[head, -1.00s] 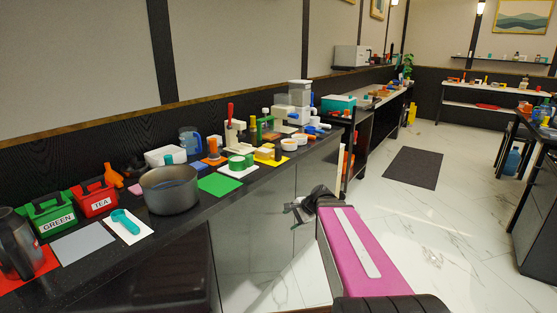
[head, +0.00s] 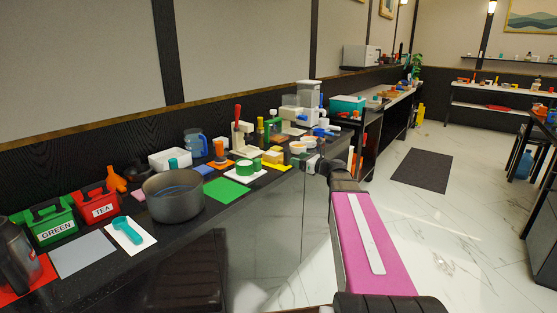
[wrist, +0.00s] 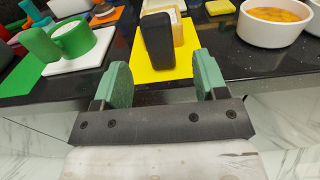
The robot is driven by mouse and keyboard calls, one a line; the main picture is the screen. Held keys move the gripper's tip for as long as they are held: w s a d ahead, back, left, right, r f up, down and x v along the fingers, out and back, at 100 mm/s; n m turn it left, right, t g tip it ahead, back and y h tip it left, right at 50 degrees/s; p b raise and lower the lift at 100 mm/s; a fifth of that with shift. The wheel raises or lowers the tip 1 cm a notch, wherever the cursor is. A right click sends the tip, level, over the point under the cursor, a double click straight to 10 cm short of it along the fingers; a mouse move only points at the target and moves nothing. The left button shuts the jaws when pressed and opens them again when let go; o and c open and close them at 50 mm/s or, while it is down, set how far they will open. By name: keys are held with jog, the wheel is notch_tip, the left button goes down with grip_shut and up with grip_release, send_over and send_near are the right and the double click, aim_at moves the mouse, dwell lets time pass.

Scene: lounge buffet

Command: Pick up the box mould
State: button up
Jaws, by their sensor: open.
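The box mould appears to be the pale tan box with an upright black handle (wrist: 157,42) on a yellow mat (wrist: 186,62) near the counter's front edge. Its tan body (head: 273,157) also shows in the head view. In the wrist view the handle hides part of the body. My gripper (wrist: 163,78) is open and empty, its two green-padded fingers pointing at the mat. The handle stands ahead of the fingertips, roughly between them, and apart from both. In the head view my gripper (head: 316,165) is at the counter's edge, small and partly dark.
A white bowl with orange filling (wrist: 275,22) stands to the right. A pot (head: 172,196) and tea boxes stand farther left on the counter. The floor in front is clear.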

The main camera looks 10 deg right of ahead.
aim_at(289, 157)
jog(key=shift+x, duration=3.5)
jog(key=shift+f, duration=0.15)
jog(key=c, duration=1.1)
